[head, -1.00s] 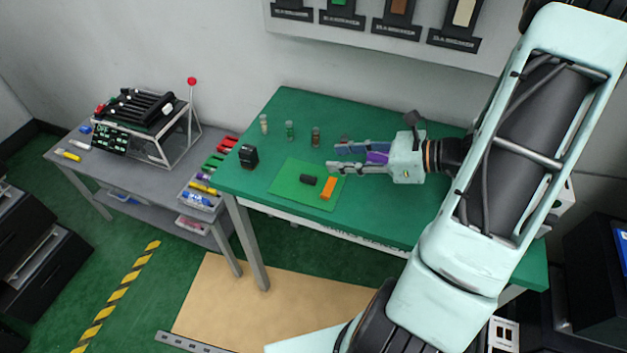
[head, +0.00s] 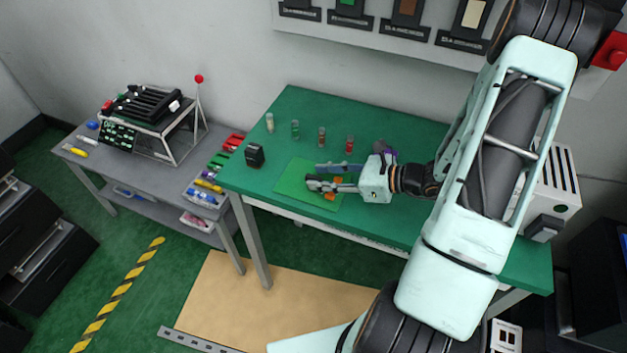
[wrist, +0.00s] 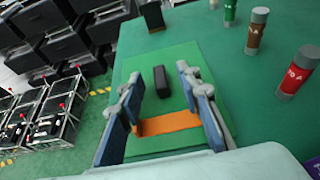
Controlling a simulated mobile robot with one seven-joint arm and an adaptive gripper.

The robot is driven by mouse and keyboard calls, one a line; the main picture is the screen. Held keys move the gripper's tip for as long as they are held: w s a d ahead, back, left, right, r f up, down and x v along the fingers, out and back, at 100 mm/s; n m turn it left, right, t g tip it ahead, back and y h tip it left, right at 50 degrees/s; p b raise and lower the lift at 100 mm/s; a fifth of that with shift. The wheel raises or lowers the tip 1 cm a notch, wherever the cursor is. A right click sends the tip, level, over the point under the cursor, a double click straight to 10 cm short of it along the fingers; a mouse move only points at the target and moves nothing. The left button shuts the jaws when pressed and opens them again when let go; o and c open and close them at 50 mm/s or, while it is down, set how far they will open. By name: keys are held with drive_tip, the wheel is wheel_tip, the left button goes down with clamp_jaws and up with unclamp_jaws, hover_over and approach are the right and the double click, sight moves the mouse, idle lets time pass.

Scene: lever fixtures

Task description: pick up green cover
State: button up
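Flat green pieces (head: 215,163) lie at the right end of the grey side table, between red and purple ones; I cannot tell whether one is the green cover. My gripper (head: 315,177) is over the green mat (head: 290,187) on the green table, far right of those pieces. Its fingers are apart. An orange block (wrist: 168,123) shows between them in the wrist view, spanning most of the gap; I cannot tell whether it touches them. In the head view the fingers partly hide this block (head: 331,195). A black block (wrist: 161,81) lies on the mat beyond it.
Several labelled cylinders (head: 295,129) stand behind the mat. A small black box (head: 254,155) stands at the table's left. A purple thing (head: 380,147) shows behind my gripper. The side table (head: 160,190) also carries a rack (head: 150,110) and bins (head: 203,198).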

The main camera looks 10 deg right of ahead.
drive_tip(key=shift+w+a+f, duration=0.25)
drive_tip(key=shift+w+a, duration=0.05)
drive_tip(key=shift+a, duration=0.1)
clamp_jaws()
drive_tip(key=shift+r, duration=0.15)
